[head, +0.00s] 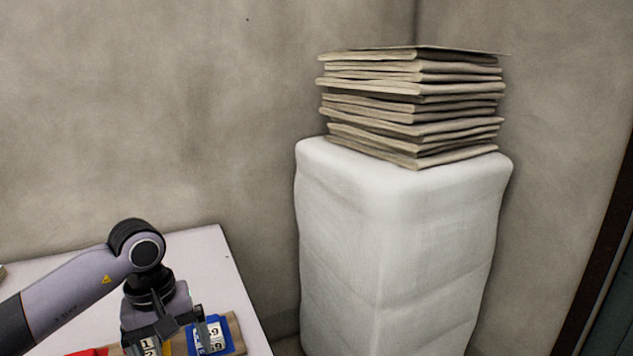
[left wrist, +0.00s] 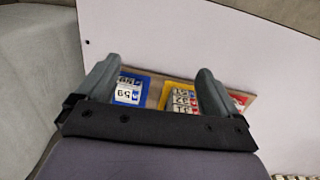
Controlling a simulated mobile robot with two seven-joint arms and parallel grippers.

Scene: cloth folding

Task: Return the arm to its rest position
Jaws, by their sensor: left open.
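My left arm comes in from the left in the head view, bent at a black joint. My left gripper (head: 178,332) points down over the right part of a white table (head: 190,248). In the left wrist view the left gripper (left wrist: 158,77) has its two grey fingers spread apart, with nothing held between them. Beyond the fingers lies a wooden board or tray (left wrist: 155,95) with blue, yellow and red numbered items. I cannot tell how high the gripper is above it. My right gripper is in neither view.
A blue numbered item (head: 212,336) lies near the table's right edge, close to the gripper. A white wrapped block (head: 395,240) stands right of the table, with a tall stack of folded cloths (head: 410,105) on it. Walls close off the back.

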